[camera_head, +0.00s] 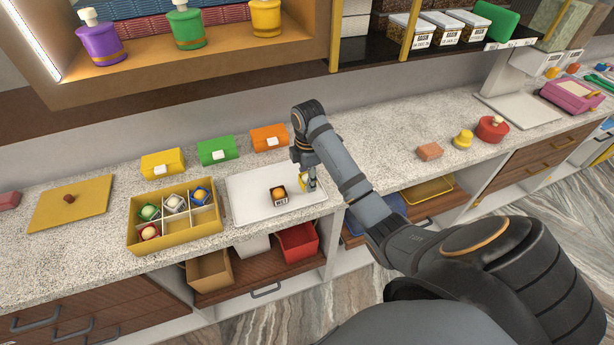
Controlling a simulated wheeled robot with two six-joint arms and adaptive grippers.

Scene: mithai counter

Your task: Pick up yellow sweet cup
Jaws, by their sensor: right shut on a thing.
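My right gripper (309,182) reaches down over the right end of the white tray (245,214). It is shut on a small yellow cup (303,178), mostly hidden by the fingers; I cannot tell whether the cup touches the tray. Left of it on the tray stands a dark cup with an orange sweet (279,194) and a white label. My left gripper is out of view.
A yellow divided box (178,246) holding several sweet cups stands left of the tray. Yellow (162,163), green (217,150) and orange (269,138) boxes line the back. The shelf (180,75) overhangs behind. Counter right of my arm is partly clear.

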